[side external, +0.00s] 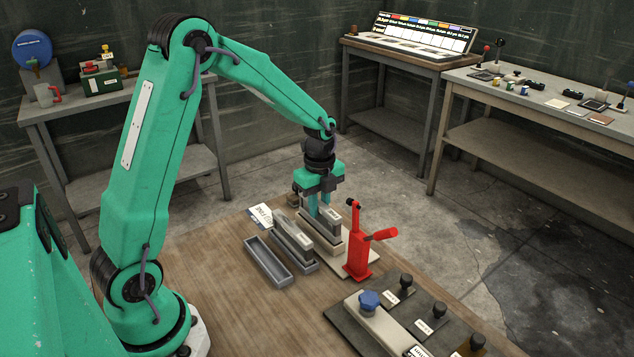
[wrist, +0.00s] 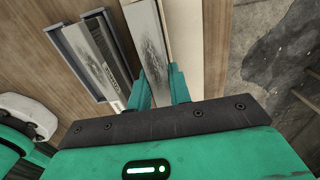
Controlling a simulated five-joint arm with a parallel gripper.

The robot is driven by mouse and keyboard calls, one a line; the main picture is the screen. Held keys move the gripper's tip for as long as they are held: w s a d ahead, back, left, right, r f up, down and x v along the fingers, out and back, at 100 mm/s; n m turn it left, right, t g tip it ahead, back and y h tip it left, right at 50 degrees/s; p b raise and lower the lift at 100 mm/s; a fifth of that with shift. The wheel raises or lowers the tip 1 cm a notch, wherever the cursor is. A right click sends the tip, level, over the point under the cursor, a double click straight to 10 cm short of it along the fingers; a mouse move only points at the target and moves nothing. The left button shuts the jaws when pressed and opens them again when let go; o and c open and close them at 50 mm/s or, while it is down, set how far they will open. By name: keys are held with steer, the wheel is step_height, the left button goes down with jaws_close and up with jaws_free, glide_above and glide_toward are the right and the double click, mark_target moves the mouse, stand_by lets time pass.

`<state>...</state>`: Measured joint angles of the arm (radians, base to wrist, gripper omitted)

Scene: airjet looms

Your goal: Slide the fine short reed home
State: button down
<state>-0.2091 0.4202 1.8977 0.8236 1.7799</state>
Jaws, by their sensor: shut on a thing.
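My gripper (side external: 325,210) points down and is shut on a reed, a slim pale metal bar. The held reed (wrist: 150,45) runs lengthwise between my two green fingers in the wrist view, with dark smudges on its face. It is over or in a beige fixture (side external: 328,246); I cannot tell whether it is fully seated. A red toggle clamp (side external: 357,252) stands at the fixture's right end, its handle out to the right. A second reed (side external: 292,236) stands in a grey tray left of the fixture; it also shows in the wrist view (wrist: 97,55).
An empty grey tray (side external: 267,262) lies on the wooden table left of the second reed. A printed card (side external: 260,215) lies behind it. A dark panel with black knobs and a blue knob (side external: 369,299) is at the front right. The table's left front is clear.

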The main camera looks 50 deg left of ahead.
steer(key=shift+f, duration=1.1)
steer(key=c, duration=1.2)
jaws_free()
steer(key=shift+r, duration=3.9)
